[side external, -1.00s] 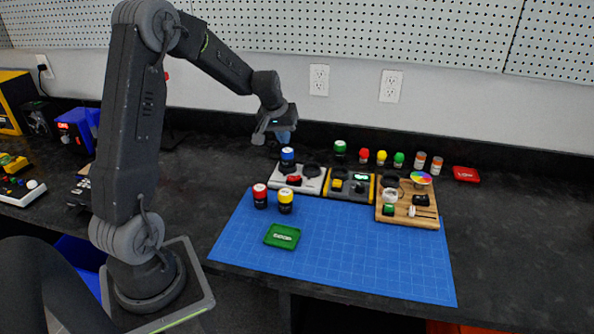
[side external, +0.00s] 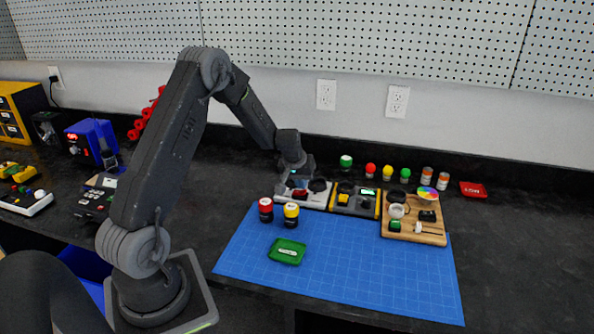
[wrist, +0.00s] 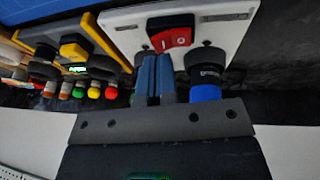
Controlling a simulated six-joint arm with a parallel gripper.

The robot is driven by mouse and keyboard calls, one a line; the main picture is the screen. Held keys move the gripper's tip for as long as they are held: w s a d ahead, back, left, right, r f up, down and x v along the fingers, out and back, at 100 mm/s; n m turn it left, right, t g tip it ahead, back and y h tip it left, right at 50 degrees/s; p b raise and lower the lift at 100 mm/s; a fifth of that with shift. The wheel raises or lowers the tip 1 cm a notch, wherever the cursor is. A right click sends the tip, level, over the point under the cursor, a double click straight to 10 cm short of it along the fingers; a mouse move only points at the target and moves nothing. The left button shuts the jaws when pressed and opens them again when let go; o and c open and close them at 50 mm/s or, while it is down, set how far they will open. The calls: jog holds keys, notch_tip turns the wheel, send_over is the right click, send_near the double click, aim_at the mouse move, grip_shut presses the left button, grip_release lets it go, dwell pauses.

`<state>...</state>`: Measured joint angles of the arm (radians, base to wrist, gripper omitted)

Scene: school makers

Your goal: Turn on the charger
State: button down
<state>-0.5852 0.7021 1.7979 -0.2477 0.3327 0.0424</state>
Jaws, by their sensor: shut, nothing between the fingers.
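The white charger (side external: 316,203) stands behind the blue mat, and it fills the top of the wrist view (wrist: 125,33). It has a red rocker switch (wrist: 172,34) with white marks. A battery with a blue band (wrist: 206,78) stands upright in the round bay right of the switch in the wrist view; my gripper hides it in the side view. My gripper (side external: 297,184) is low over the charger, shut and empty. In the wrist view, its blue fingertips (wrist: 156,60) are together just beside the switch. I cannot tell whether they touch it.
A yellow-and-grey device (side external: 357,200) and a wooden tray (side external: 415,238) stand right of the charger. Red-topped (side external: 266,209) and yellow-topped (side external: 291,214) batteries stand in front. A green tray (side external: 287,251) lies on the blue mat (side external: 350,280), whose front part is clear.

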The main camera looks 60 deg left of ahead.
jog(key=shift+w+d+f, duration=0.15)
jog(key=shift+f, duration=0.4)
jog(key=shift+w+d+f, duration=0.35)
jog(key=shift+d+f, duration=0.1)
jog(key=shift+f, duration=0.15)
jog(key=shift+a+r, duration=0.15)
jog(key=shift+s, duration=0.1)
jog(key=shift+s+a+r, duration=0.2)
jog(key=shift+s+a, duration=0.3)
jog(key=shift+a, duration=0.05)
